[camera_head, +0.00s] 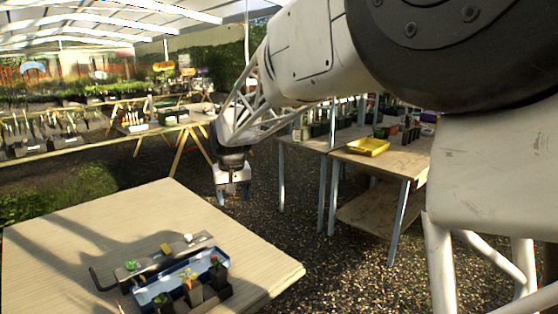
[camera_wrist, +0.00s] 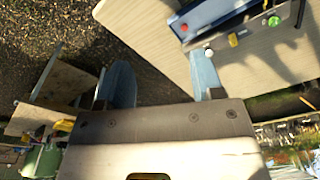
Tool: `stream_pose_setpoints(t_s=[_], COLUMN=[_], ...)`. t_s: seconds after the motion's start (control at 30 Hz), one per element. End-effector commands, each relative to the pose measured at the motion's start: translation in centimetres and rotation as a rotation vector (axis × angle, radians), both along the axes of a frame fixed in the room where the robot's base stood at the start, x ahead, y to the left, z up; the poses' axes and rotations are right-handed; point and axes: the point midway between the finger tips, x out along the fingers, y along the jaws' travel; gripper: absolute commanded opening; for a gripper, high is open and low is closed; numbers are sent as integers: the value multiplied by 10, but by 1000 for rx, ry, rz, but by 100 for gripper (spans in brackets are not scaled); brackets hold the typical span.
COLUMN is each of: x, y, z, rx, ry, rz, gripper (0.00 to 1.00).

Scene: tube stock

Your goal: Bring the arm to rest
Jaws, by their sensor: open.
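My gripper (camera_head: 233,193) hangs at the end of my arm, past the far right edge of the near table in the head view, pointing down. In the wrist view my gripper (camera_wrist: 160,82) shows two blue-grey fingers well apart with nothing between them. The tray and rack also show at the top of the wrist view. My gripper is clear of them.
Small black pots with plants (camera_head: 193,288) stand at the tray. A side bench (camera_head: 395,160) with a yellow tray (camera_head: 367,147) stands behind my gripper to the right. Another bench (camera_head: 100,140) with plants is at the back left. Gravel floor lies between them.

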Motion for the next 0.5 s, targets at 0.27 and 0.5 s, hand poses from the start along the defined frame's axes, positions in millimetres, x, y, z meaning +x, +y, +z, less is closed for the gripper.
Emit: stream_pose_setpoints(t_s=[0.27,0.5], x=[-50,-97], y=[-73,-128], z=[23,34], rx=[6,10], ry=[-22,-38], rz=[-52,-96], gripper=[61,61])
